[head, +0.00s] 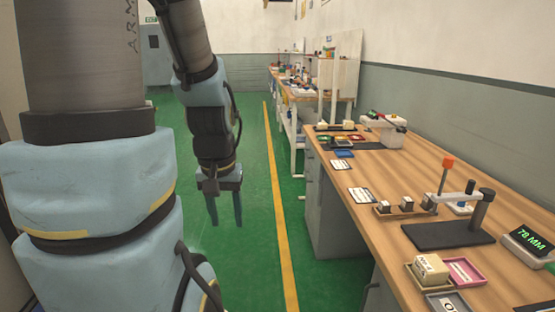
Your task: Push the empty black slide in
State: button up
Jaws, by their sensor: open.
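My gripper (225,222) points down over the green floor, left of the workbench. Its two fingers are apart with nothing between them. A flat black plate (440,236) with a dark post lies on the near part of the bench, with nothing lying on its bare front part. A smaller dark piece (326,143) lies by the white device (385,128) at the bench's far end. I cannot tell which of these is the black slide. My gripper is well apart from both.
The wooden workbench (385,175) runs along the right. The floor left of the yellow line (277,190) is clear.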

aim_at(333, 144)
jog(key=i+l+z, duration=0.2)
jog(key=i, duration=1.4)
jog(key=i+j+z, duration=0.15)
jog(key=i, duration=1.45)
